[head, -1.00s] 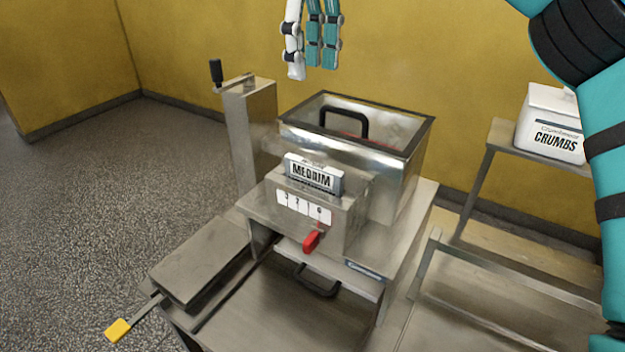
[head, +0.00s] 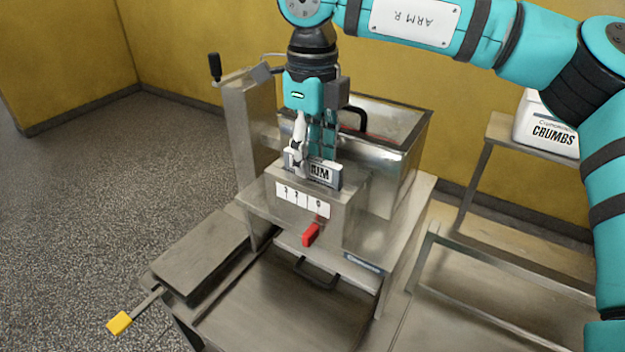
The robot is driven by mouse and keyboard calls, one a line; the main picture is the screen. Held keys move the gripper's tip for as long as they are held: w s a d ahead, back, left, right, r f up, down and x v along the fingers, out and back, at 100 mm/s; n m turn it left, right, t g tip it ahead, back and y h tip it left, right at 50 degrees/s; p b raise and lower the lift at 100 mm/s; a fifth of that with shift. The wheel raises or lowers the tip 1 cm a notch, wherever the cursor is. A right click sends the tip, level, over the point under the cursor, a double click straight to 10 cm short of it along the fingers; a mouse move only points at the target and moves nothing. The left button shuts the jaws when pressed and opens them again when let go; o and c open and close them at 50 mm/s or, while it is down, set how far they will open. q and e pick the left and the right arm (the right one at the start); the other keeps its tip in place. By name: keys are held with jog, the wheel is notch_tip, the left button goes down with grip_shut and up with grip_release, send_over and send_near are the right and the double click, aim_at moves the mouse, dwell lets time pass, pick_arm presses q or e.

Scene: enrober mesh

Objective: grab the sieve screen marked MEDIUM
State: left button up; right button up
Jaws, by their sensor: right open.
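The sieve screen marked MEDIUM (head: 323,173) stands upright in the top of the steel machine housing. Only the end of its label shows now; the rest is behind my fingers. My right gripper (head: 313,168) comes down from above, fingers pointing down, open at the left part of the screen's label end. I cannot tell whether the fingers touch it. My left gripper is not in view.
Behind the screen is an open steel hopper (head: 398,165) with a black handle. Below are a number strip (head: 302,200) and a red lever (head: 311,235). A cranked column (head: 250,125) rises at left. A CRUMBS tub (head: 553,138) stands on a right shelf.

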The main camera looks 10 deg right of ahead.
jog(key=shift+f, duration=0.6)
grip_shut()
